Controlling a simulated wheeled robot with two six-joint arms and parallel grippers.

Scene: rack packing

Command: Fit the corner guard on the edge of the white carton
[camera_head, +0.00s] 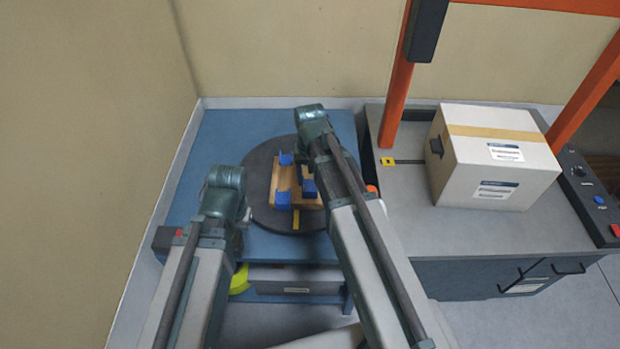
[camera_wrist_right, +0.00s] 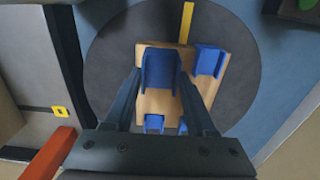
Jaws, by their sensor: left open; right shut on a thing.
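The white carton (camera_head: 497,172) stands on the grey bench at the right of the head view, with brown tape along its top and labels on its top and front. My right gripper (camera_wrist_right: 160,80) is shut on a blue corner guard (camera_wrist_right: 161,60), over a wooden tray (camera_wrist_right: 150,103). The held guard also shows in the head view (camera_head: 309,188). I cannot tell how far it is above the tray. Other blue guards (camera_head: 282,199) are on the tray; one also shows in the right wrist view (camera_wrist_right: 208,60). My left gripper (camera_head: 246,214) is open and empty, left of the tray.
The tray rests on a dark round turntable (camera_head: 259,205) with a yellow stripe, on a blue table (camera_head: 218,132). The grey bench (camera_head: 400,185) has free room left of the carton. Orange posts (camera_head: 396,98) rise beside the carton, and a button panel (camera_head: 590,195) lies right.

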